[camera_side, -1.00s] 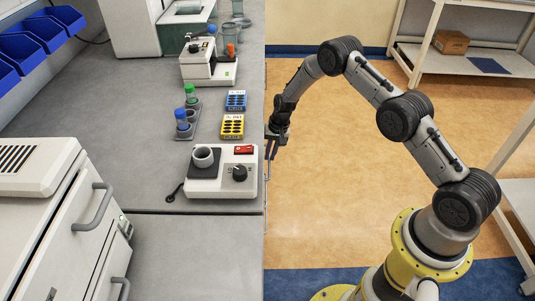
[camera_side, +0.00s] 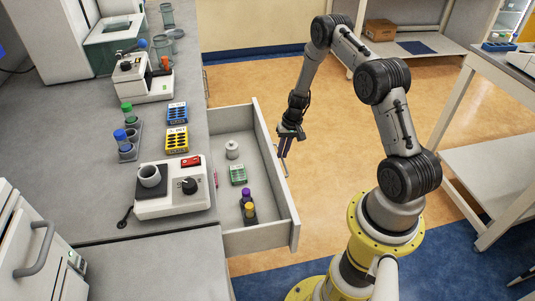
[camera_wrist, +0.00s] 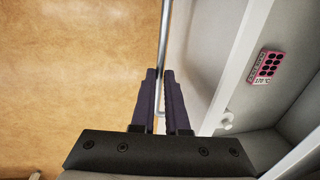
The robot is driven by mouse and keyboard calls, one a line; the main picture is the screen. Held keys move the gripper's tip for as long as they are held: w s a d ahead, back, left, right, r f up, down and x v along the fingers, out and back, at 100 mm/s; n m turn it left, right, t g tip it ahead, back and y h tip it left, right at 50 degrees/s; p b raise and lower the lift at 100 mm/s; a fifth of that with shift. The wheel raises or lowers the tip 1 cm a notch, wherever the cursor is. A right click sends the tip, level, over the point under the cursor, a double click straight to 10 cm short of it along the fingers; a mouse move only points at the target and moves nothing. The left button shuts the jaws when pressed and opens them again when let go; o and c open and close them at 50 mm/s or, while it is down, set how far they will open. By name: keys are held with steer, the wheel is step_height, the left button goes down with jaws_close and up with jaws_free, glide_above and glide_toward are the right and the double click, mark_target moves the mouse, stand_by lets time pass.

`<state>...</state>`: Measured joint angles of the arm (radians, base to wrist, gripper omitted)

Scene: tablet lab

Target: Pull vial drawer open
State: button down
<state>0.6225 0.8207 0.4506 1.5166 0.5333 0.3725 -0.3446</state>
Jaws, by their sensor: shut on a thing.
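The vial drawer (camera_side: 265,239) stands pulled out from under the grey counter, and its inside shows. It holds a white jar (camera_side: 232,150), a small green rack (camera_side: 238,174), and two vials (camera_side: 248,206) with purple and orange caps. My gripper (camera_side: 284,153) is at the outer face of the drawer front. In the wrist view, my dark fingers (camera_wrist: 161,95) are shut on the metal bar handle (camera_wrist: 164,40). The drawer front's pale top edge (camera_wrist: 236,68) runs to the right of the handle.
On the counter are a white device with a knob (camera_side: 178,190), a yellow rack (camera_side: 177,139), a blue rack (camera_side: 177,112) and a vial holder (camera_side: 128,139). The wrist view shows a pink rack (camera_wrist: 267,66) inside the drawer. The floor (camera_side: 325,200) beside the drawer is clear.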

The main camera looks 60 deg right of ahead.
steer(key=shift+s+d, duration=0.8)
steer(key=shift+d, duration=0.05)
steer(key=c, duration=0.9)
jaws_free()
steer(key=r, duration=0.4)
steer(key=s+d+r, duration=0.1)
steer(key=r, duration=0.8)
steer(key=shift+s+d+r, duration=0.3)
steer(key=shift+s+d, duration=0.1)
